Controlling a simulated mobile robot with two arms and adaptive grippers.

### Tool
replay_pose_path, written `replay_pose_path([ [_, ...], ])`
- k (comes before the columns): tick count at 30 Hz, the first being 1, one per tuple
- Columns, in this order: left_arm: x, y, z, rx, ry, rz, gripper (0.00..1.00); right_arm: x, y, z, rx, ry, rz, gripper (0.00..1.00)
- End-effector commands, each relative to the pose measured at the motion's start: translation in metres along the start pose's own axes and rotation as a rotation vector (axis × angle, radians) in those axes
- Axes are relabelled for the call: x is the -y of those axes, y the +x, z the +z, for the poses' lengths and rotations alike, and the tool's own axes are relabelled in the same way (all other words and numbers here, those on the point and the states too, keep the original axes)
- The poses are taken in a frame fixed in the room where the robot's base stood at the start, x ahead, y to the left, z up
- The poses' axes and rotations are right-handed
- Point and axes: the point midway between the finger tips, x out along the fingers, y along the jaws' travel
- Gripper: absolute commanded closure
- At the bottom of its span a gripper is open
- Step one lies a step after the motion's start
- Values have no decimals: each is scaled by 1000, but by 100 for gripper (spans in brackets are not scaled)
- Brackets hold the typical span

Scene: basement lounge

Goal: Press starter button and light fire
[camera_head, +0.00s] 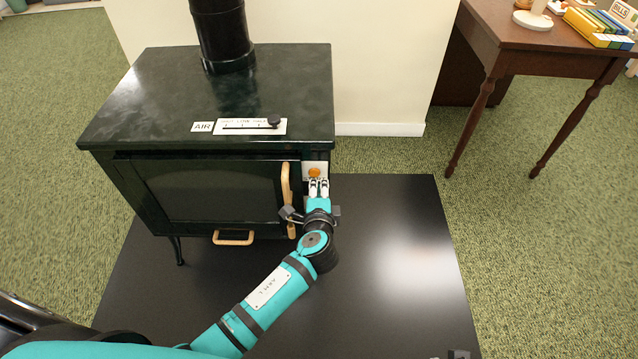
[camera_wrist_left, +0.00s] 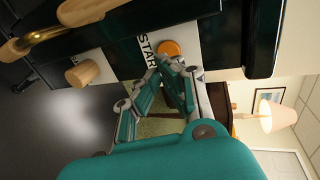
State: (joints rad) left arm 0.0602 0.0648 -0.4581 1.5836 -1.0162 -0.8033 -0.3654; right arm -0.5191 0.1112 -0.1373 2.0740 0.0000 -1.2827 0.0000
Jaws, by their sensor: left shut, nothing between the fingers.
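A dark green stove (camera_head: 206,100) stands on a black floor plate. An orange round starter button (camera_head: 314,172) sits on a white plate at the stove's front right corner; it also shows in the left wrist view (camera_wrist_left: 169,48), beside the printed letters "STAR". My left gripper (camera_head: 318,186) is shut and empty, its fingertips just below the button in the head view. In the wrist view the fingertips (camera_wrist_left: 166,66) are right at the button's edge; I cannot tell whether they touch it. The glass door (camera_head: 218,192) is closed, and no flame shows behind it.
A wooden door handle (camera_head: 287,190) stands just left of my left gripper. A lower wooden handle (camera_head: 234,237) and an AIR slider (camera_head: 273,121) are on the stove. A brown table (camera_head: 540,50) stands at the right. The black floor plate (camera_head: 400,270) is clear on the right.

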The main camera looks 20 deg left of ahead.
Motion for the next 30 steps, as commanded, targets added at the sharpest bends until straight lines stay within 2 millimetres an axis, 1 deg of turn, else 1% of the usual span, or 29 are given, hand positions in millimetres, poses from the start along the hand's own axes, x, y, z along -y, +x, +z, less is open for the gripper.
replay_pose_path([
  [1, 2, 7, 0, 1, 1, -1, 100, 0, -2, 0, -1, 0, 1, 100],
  [6, 5, 18, 0, 1, 1, 1, 100, 0, -8, -2, -5, 1, 1, 100],
  [17, 6, 20, 0, 1, 1, 1, 100, -1, -9, -3, -5, 1, 1, 100],
  [24, 12, 37, 0, 1, 1, 1, 100, -1, -8, -3, -6, 1, 1, 100],
  [30, 12, 37, 1, 1, 1, 0, 100, -1, -7, -2, -3, 1, 1, 100],
])
